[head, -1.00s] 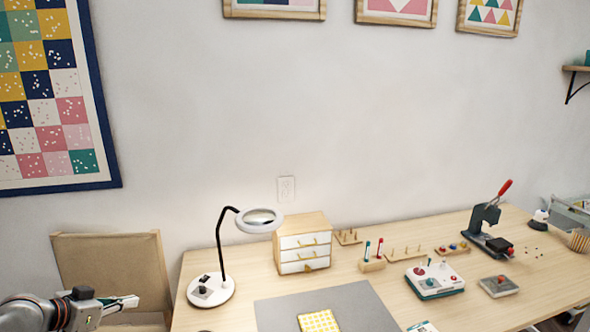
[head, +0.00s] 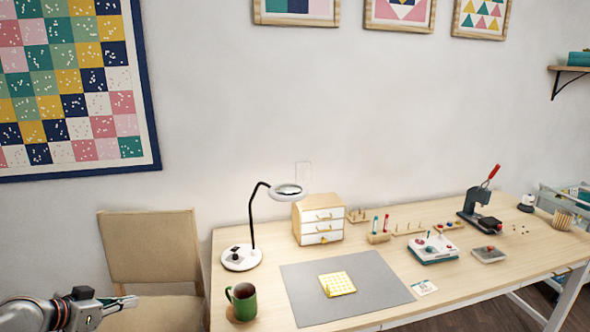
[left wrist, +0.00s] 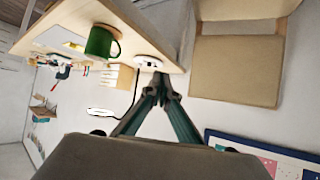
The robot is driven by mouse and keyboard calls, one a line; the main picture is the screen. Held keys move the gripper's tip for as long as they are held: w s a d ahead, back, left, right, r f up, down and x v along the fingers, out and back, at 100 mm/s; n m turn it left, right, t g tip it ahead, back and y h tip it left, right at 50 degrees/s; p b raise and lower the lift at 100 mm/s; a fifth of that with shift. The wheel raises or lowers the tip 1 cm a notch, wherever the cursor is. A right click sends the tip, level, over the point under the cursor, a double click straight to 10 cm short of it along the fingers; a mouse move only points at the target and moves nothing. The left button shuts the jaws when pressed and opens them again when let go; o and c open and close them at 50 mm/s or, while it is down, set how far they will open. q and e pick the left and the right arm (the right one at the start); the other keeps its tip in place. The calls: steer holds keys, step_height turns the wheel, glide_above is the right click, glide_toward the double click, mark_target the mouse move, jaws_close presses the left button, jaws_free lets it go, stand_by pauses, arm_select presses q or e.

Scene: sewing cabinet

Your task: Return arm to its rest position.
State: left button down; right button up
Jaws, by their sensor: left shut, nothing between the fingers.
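My left gripper (head: 127,300) is at the lower left of the head view, in front of the beige chair and to the left of the table (head: 230,318). It is shut and empty. In the left wrist view its two fingers (left wrist: 160,82) meet at the tips, with the table edge, the lamp base and the chair beyond them. It touches nothing that I can see. My right gripper is in neither view.
A green mug (head: 242,302) stands at the table's left edge, nearest my left gripper. A magnifier lamp (head: 241,257) and a small drawer cabinet (head: 318,218) stand behind it. A yellow checked cloth (head: 337,284) lies on a grey mat (head: 300,300). A beige chair (head: 150,245) stands left.

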arm_select(q)
steer(key=s+d+f+m+h, duration=0.1)
steer(key=s+d+f, duration=0.6)
steer(key=d+f, duration=0.15)
steer(key=s+d+f, duration=0.6)
steer(key=d+f, duration=0.2)
steer(key=d, duration=0.2)
steer(key=s+d+f+y, duration=0.1)
steer(key=s+f, duration=0.3)
steer(key=s, duration=0.4)
steer(key=s+d+f+n+y, duration=0.1)
steer(key=s+f+y, duration=0.1)
steer(key=s, duration=0.7)
steer(key=shift+d+f+n, duration=0.3)
steer(key=shift+f, duration=0.55)
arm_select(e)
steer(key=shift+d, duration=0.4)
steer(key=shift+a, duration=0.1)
